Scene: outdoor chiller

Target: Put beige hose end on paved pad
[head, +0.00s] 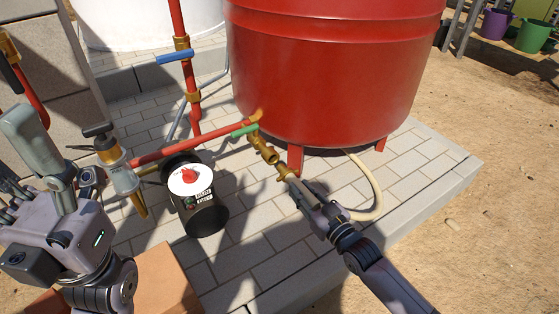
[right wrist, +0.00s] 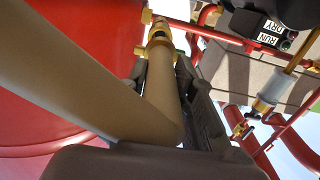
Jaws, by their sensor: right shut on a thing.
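My right gripper (head: 310,197) is shut on the beige hose end, just behind its brass fitting (head: 284,173). The fitting is close below the brass outlet valve (head: 263,147) with a green handle; I cannot tell whether they touch. In the right wrist view the beige hose (right wrist: 165,85) lies between my fingers, its brass fitting (right wrist: 158,35) pointing away. The rest of the hose (head: 376,190) curves behind my right gripper toward the red tank's underside. The paved pad (head: 425,155) lies below. My left gripper (head: 45,185) is at the left; its grip is unclear.
A large red tank (head: 330,70) stands on the pad on short legs. A black cylindrical pump (head: 203,213) with a red knob and red pipes (head: 200,138) are left of the valve. An orange-brown block (head: 155,285) is at the front left. Pavers right of the pump are bare.

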